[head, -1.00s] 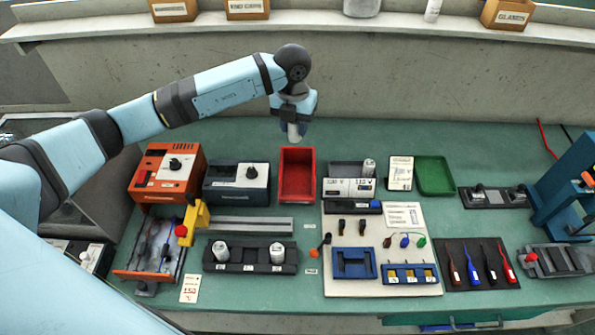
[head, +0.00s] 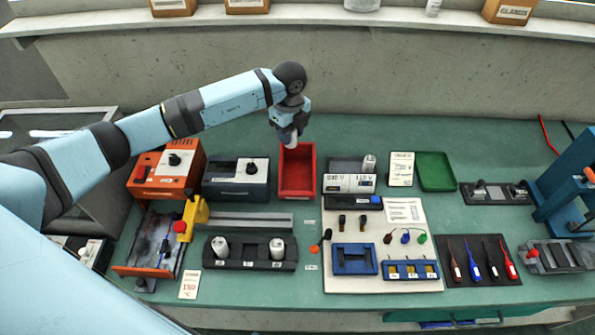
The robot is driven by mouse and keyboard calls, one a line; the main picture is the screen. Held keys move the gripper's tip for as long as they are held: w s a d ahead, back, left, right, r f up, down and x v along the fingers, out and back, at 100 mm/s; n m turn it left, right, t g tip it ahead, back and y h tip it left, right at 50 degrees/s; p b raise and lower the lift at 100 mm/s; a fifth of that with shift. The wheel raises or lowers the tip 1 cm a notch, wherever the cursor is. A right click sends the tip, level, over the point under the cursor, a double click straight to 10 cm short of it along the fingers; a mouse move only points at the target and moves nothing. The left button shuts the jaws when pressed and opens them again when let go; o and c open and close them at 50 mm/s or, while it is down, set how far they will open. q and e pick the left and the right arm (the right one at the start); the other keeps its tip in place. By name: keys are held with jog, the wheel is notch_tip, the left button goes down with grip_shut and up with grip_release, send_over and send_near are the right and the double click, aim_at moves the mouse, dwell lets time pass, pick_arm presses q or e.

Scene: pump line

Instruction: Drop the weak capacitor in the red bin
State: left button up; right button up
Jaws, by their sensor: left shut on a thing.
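My left gripper (head: 289,132) is shut on a pale cylindrical capacitor (head: 296,143), mostly hidden by the fingers. It holds the capacitor tilted over the back end of the red bin (head: 297,191). The visible floor of the bin looks empty; its back left part is covered by the gripper. Two similar white capacitors stand upright in the black rack, one on the left (head: 220,247) and one on the right (head: 277,248). Another (head: 369,164) stands at the grey meter with the white displays. My right gripper is not in view.
A dark grey box with a knob (head: 236,180) stands just left of the bin, the grey meter (head: 349,184) just right. A green tray (head: 436,171) is farther right. An orange unit (head: 166,172) is at left. The concrete wall (head: 420,75) rises behind the bench.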

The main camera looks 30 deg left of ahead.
pick_arm(q)
notch_tip(320, 180, down, 4)
jog(key=shift+r+b, duration=0.25)
jog(key=shift+b, duration=0.65)
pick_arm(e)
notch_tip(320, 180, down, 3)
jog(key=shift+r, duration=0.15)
pick_arm(q)
jog(key=o, duration=1)
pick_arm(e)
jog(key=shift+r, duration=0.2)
pick_arm(q)
jog(key=shift+r, duration=0.1)
notch_tip(320, 180, up, 13)
jog(key=shift+f+b, duration=0.1)
jog(key=shift+b, duration=0.35)
jog(key=shift+r, duration=0.45)
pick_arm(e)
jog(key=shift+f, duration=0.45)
